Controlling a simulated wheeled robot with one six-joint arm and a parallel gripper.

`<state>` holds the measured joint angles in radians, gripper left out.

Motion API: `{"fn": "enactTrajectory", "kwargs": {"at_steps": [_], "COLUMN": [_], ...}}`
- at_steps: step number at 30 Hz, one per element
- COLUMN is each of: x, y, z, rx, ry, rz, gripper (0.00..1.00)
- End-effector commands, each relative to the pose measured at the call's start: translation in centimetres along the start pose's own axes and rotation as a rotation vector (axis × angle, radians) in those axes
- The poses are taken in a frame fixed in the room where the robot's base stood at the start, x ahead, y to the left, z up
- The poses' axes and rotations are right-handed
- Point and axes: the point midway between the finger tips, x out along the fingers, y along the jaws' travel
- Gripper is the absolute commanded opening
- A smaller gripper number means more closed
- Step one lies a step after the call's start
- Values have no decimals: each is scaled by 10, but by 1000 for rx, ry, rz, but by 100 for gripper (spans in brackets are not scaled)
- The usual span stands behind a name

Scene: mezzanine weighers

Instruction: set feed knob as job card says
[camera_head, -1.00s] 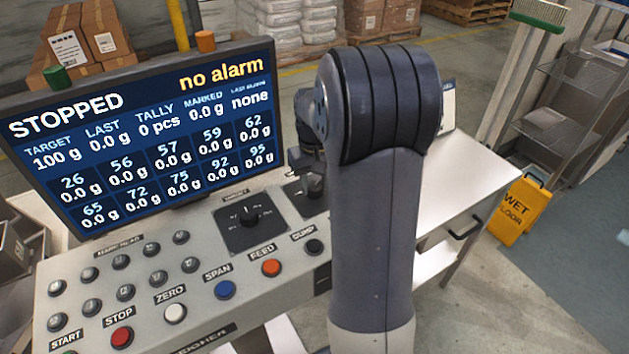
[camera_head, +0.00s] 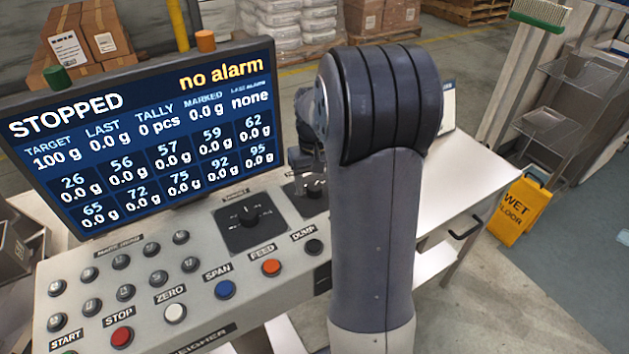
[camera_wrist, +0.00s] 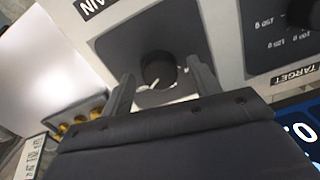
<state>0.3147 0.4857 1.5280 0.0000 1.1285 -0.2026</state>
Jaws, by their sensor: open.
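A dark round knob (camera_wrist: 158,70) with a white pointer line sits on a dark square plate in the wrist view. The label beside it is cut off, so I cannot read its full name. In the head view this plate (camera_head: 304,204) is right of the TARGET knob (camera_head: 250,215), partly hidden by my arm. My gripper (camera_wrist: 160,77) is open, with one finger on each side of the knob in the wrist view; contact is not visible. The TARGET dial (camera_wrist: 302,15) shows at the wrist view's upper right. A white card (camera_head: 448,108) stands behind my arm, its text unreadable.
The screen (camera_head: 140,140) reads STOPPED, no alarm, target 100 g. Several push buttons, including the orange FEED button (camera_head: 271,267), line the panel front. A pale table (camera_head: 470,190) extends right. A yellow wet-floor sign (camera_head: 520,208) stands on the floor beyond.

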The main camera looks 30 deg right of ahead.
Motion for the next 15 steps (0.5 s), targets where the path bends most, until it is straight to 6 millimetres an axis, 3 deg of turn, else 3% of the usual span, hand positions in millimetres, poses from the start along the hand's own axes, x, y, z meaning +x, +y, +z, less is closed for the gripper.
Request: {"fn": "enactTrajectory", "kwargs": {"at_steps": [5,15], "x": [-19,-86], "y": [0,0], "z": [-1,-1], "rx": [0,0], "ry": [5,6], "rz": [1,1], "gripper": [58,58]}}
